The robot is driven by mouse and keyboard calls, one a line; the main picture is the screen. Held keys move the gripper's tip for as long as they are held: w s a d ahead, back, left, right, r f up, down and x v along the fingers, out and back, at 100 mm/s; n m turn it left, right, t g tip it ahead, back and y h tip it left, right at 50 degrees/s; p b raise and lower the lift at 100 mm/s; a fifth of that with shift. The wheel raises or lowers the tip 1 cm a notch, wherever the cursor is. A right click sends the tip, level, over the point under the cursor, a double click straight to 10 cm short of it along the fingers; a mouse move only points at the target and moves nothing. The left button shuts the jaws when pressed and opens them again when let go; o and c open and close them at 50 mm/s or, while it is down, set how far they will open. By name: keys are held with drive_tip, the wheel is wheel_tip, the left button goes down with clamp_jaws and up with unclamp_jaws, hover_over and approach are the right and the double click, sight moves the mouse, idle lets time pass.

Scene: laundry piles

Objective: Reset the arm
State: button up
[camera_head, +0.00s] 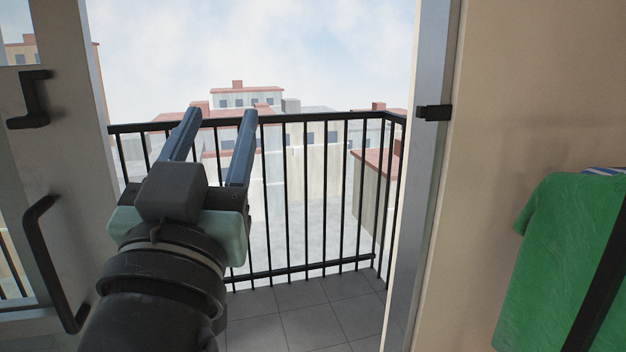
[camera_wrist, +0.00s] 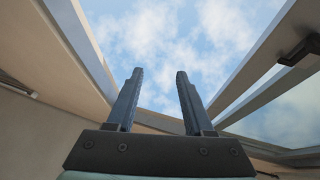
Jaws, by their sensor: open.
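My gripper (camera_head: 219,115) is raised in front of an open balcony doorway in the head view. Its two long dark fingers point up and away, apart from each other, with nothing between them. In the wrist view my gripper (camera_wrist: 159,74) also shows open and empty, with sky and clouds behind the fingertips. My dark arm comes up from the bottom left of the head view.
A black balcony railing (camera_head: 325,118) stands beyond the tiled floor (camera_head: 310,318). The door frame (camera_head: 425,180) is right of my gripper. A door handle (camera_head: 50,260) is at left. A green garment (camera_head: 562,255) hangs at far right.

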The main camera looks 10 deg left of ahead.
drive_tip(key=s+d+r+t+h+p, duration=0.1)
drive_tip(key=s+d+r+t, duration=0.1)
drive_tip(key=s+d+r, duration=0.4)
drive_tip(key=s+d+r+t+h+p, duration=0.1)
drive_tip(key=s+d+r+t+h, duration=0.1)
drive_tip(key=d+r, duration=0.35)
wheel_tip(320, 180, up, 16)
drive_tip(key=d+p, duration=0.1)
drive_tip(key=p, duration=1.6)
drive_tip(key=shift+w+r+m+p, duration=0.15)
drive_tip(key=shift+r+m+p, duration=0.1)
drive_tip(key=shift+m+p, duration=0.1)
